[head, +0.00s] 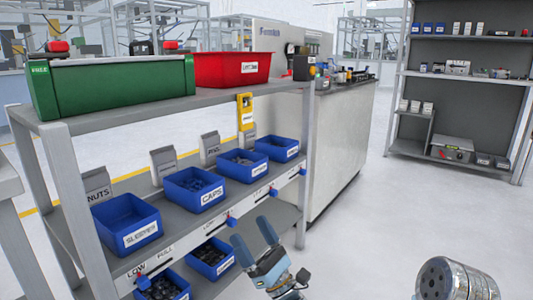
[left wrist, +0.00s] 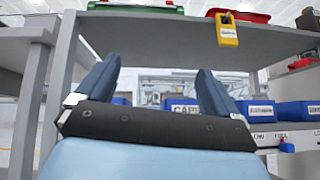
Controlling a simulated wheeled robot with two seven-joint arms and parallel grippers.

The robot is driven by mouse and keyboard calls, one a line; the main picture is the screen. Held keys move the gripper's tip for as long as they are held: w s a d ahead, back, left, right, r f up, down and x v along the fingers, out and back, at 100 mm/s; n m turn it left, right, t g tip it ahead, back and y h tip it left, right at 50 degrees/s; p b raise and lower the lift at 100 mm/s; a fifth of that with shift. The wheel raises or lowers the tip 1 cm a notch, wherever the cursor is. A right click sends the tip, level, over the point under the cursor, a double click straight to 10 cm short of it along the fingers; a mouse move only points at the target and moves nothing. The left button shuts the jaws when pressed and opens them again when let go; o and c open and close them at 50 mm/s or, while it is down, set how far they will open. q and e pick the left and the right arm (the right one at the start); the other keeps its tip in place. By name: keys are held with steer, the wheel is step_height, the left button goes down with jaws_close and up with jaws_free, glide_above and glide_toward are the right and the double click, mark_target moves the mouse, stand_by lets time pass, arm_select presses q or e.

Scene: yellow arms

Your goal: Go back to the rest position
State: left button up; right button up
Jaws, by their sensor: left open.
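My left gripper (head: 255,243) is in front of the shelf rack, at the lower middle of the head view. Its two blue fingers stand apart with nothing between them. In the left wrist view the fingers (left wrist: 155,82) point toward the rack and are also spread and empty. A rounded metal part (head: 455,280) at the bottom right of the head view appears to be part of my own right arm. My right gripper does not show.
The rack's middle shelf holds blue bins, among them the CAPS bin (head: 196,188). More blue bins (head: 210,258) sit below. A green box (head: 115,88) and a red bin (head: 231,69) stand on top. A grey shelving unit (head: 462,100) stands far right. The floor between (head: 370,220) is clear.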

arm_select(q)
steer(key=w+a+f+n+g+h+p, duration=0.1)
steer(key=w+a+f+g+h+p, duration=0.15)
steer(key=a+f+g, duration=0.7)
steer(key=s+a+f+n+g+h, duration=0.1)
steer(key=s+a+f+g+h, duration=0.1)
steer(key=s+a+f, duration=0.3)
steer(key=s+a+f+n+g+h+p, duration=0.1)
steer(key=a+f+n+g, duration=0.1)
steer(key=a+f, duration=0.35)
steer(key=s+a+f+n+g+h, duration=0.1)
steer(key=s+a+f+g+h, duration=0.2)
steer(key=f, duration=0.5)
steer(key=s+d+f+n+g+h+p, duration=0.25)
steer(key=s+f+n+h, duration=0.25)
steer(key=s, duration=0.4)
steer(key=s+d+f+n+g+h+p, duration=0.1)
steer(key=s+d+f+n+g+h, duration=0.25)
steer(key=s+f, duration=0.35)
steer(key=d+r+n+t+h+p, duration=0.1)
steer(key=d+n+h, duration=0.3)
steer(key=n, duration=0.4)
steer(key=s+d+r+n+t+h+p, duration=0.1)
steer(key=d+r+n+t+h, duration=0.2)
steer(key=n, duration=0.5)
steer(key=shift+s+d+r+t+h+p, duration=0.2)
steer(key=shift+d+t+h+p, duration=0.3)
steer(key=shift+h, duration=0.4)
